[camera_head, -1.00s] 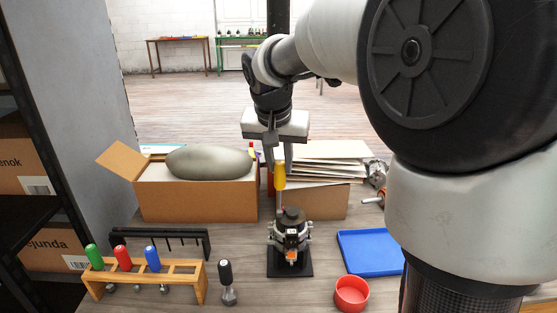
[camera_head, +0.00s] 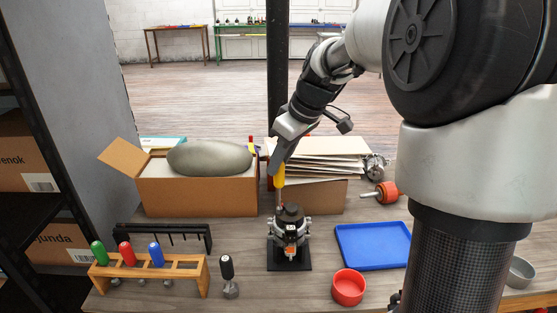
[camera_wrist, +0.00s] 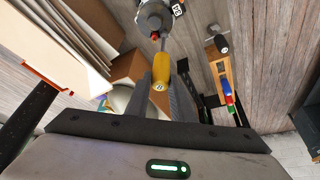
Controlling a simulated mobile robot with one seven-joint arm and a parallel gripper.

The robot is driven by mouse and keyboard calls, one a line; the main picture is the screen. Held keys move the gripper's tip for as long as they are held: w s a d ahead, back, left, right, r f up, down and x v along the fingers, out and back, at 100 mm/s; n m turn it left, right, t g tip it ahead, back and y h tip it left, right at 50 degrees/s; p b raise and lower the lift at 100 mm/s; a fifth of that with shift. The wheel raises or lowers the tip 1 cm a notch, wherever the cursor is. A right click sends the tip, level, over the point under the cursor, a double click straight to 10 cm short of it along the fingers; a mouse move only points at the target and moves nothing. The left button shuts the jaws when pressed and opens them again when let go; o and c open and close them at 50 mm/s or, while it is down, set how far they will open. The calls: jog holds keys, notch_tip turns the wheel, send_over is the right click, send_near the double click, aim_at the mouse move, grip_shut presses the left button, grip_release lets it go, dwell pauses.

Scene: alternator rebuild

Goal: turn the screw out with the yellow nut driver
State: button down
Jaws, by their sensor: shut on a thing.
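My gripper (camera_head: 278,167) is shut on the yellow nut driver (camera_head: 280,178), which points down above the alternator (camera_head: 291,222). The alternator stands on a black base plate (camera_head: 289,265). The driver's thin shaft reaches down to the back left of the alternator's top. In the wrist view, the yellow handle (camera_wrist: 161,70) sits between the fingers, and its shaft ends close to the rim of the alternator (camera_wrist: 152,17). I cannot tell whether the tip is seated on a screw. The screw itself cannot be made out.
A wooden rack (camera_head: 187,277) holds green, red and blue drivers. A black-handled tool (camera_head: 228,273) stands beside it. A red bowl (camera_head: 348,287) and a blue tray (camera_head: 372,247) lie right. Boxes (camera_head: 197,197) stand behind. A tall shelf (camera_head: 30,190) is on the left.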

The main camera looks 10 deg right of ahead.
jog(key=n, duration=0.2)
jog(key=n+g+p, duration=0.1)
jog(key=n+g+y+p, duration=0.1)
jog(key=n, duration=0.1)
jog(key=shift+r+n, duration=0.25)
jog(key=shift+n, duration=0.05)
jog(key=n+g+p, duration=0.1)
jog(key=n, duration=0.1)
jog(key=n+p, duration=0.2)
jog(key=n+g+p, duration=0.1)
jog(key=n+p, duration=0.1)
jog(key=shift+r+n+g, duration=0.3)
jog(key=shift+n, duration=0.1)
jog(key=n+p, duration=0.1)
jog(key=n, duration=0.1)
jog(key=n+g+p, duration=0.1)
jog(key=n, duration=0.1)
jog(key=shift+f+g+p, duration=0.15)
jog(key=shift+g+p, duration=0.15)
jog(key=shift+p, duration=0.05)
jog(key=shift+a+f+n+h, duration=0.15)
jog(key=shift+n+h, duration=0.15)
jog(key=shift+n, duration=0.3)
jog(key=shift+f+n, duration=0.25)
jog(key=shift+n, duration=0.05)
jog(key=shift+r+p, duration=0.15)
jog(key=shift+p, duration=0.45)
